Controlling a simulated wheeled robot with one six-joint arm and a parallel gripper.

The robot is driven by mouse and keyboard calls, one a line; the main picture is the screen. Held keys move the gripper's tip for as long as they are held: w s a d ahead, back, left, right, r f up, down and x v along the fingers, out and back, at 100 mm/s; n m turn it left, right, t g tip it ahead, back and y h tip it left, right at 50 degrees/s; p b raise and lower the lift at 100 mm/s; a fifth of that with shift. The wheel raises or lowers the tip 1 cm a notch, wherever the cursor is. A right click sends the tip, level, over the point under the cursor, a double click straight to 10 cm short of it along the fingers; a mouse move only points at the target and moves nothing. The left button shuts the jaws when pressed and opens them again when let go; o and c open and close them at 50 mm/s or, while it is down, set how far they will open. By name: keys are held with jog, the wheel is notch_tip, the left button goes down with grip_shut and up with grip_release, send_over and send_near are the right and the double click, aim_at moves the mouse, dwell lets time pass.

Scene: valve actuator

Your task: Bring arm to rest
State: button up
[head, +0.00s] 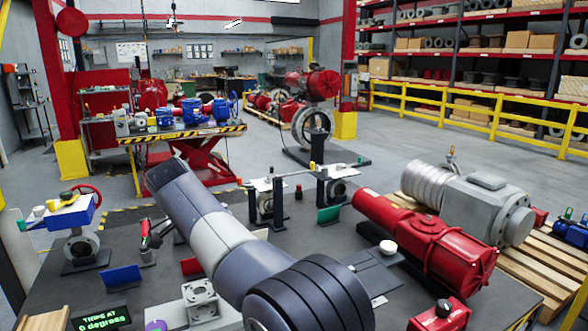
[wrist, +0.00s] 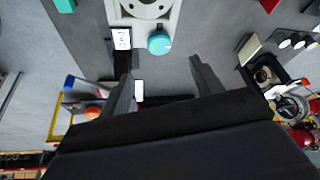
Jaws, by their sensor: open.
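My gripper (wrist: 161,68) shows in the wrist view with its two dark fingers spread apart and nothing between them. Beyond the fingertips are a teal round knob (wrist: 159,44) and a light grey flanged part (wrist: 147,22), both apart from the fingers. My arm, grey and white, reaches across the dark workbench (head: 350,285) in the head view. I cannot make out the gripper in that view.
A red actuator (head: 430,240) lies right of my arm. A blue-topped valve (head: 72,215) stands at the left. Several valve stands, a green block (head: 328,214) and a "TRIPS AT 0 degrees" display (head: 101,318) are on the bench. A yellow railing (head: 470,110) stands behind.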

jog(key=p+x, duration=0.1)
jog(key=x, duration=0.9)
jog(key=shift+d+f, duration=0.1)
jog(key=shift+f, duration=0.1)
jog(key=n+b, duration=0.1)
jog(key=n, duration=0.1)
jog(key=shift+s+d+n+t+y, duration=0.1)
jog(key=shift+n+t+y, duration=0.2)
jog(key=shift+y, duration=0.1)
jog(key=n+y, duration=0.1)
jog(key=n, duration=0.2)
jog(key=n+y+b, duration=0.1)
jog(key=n, duration=0.2)
jog(key=shift+d+r+t, duration=0.1)
jog(key=shift+d+t, duration=0.1)
jog(key=shift+t, duration=0.1)
jog(key=shift+d+n+y+b, duration=0.1)
jog(key=shift+n+y+b, duration=0.15)
jog(key=shift+n+y, duration=0.65)
jog(key=shift+d+n+y+b, duration=0.1)
jog(key=shift+n+y+b, duration=0.15)
jog(key=shift+n, duration=1.25)
jog(key=shift+w+d+n+g+y+b, duration=0.1)
jog(key=shift+n+g+y+b, duration=0.2)
jog(key=shift+n, duration=0.85)
jog(key=shift+w+d+n+g+y+b, duration=0.15)
jog(key=shift+n+g+y, duration=0.25)
jog(key=shift+n, duration=0.75)
jog(key=shift+v, duration=1.3)
jog(key=shift+a+r, duration=0.1)
